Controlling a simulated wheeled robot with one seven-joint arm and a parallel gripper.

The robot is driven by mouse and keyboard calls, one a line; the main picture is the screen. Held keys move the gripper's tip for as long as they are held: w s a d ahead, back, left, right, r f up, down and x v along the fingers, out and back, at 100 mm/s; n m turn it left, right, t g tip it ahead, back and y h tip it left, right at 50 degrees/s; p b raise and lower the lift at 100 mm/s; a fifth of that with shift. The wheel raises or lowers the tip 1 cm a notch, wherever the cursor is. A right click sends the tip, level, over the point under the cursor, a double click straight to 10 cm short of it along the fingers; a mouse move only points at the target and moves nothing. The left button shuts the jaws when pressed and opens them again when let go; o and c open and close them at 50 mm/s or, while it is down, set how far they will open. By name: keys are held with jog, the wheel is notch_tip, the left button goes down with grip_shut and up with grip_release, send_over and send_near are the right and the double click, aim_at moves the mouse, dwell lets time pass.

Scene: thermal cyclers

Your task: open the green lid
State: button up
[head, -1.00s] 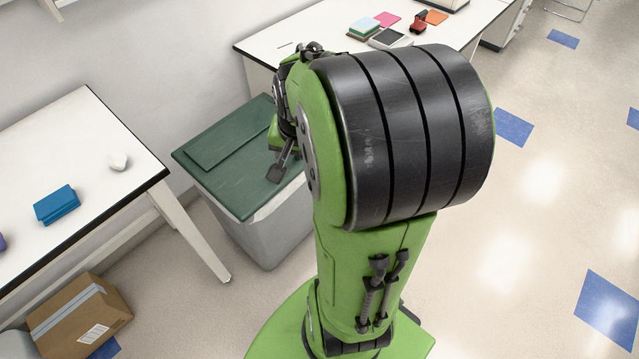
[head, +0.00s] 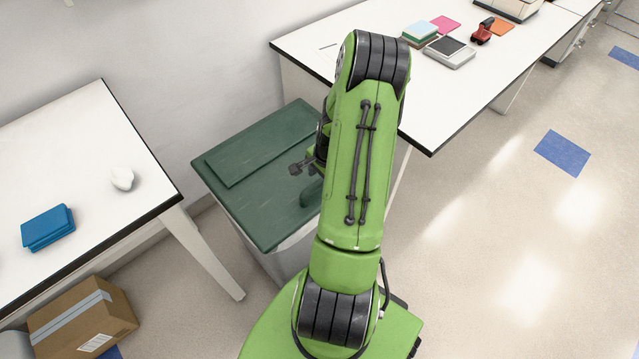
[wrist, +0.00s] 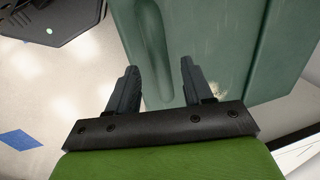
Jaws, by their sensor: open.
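The green lid (head: 232,205) lies flat and closed on a grey bin (head: 285,262) between two white tables. A raised, rounded green handle (head: 311,193) is on the lid's near right part, partly hidden by my arm. In the wrist view, the lid (wrist: 232,50) fills the upper right, and the handle (wrist: 154,45) runs up from between the fingers. My gripper (head: 300,168) is open and empty beside the handle, over the lid. In the wrist view, the open fingers (wrist: 158,75) straddle the line of the handle's end. I cannot tell whether they touch it.
The left table (head: 70,150) carries a blue box (head: 48,228) and a white rounded object (head: 122,178). The right table (head: 425,115) stands close behind the bin, with a scale (head: 449,52) on it. A cardboard box (head: 82,318) is on the floor. Floor is free on the right.

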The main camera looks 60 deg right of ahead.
jog(key=shift+w+f, duration=0.2)
jog(key=shift+f, duration=0.95)
grip_shut()
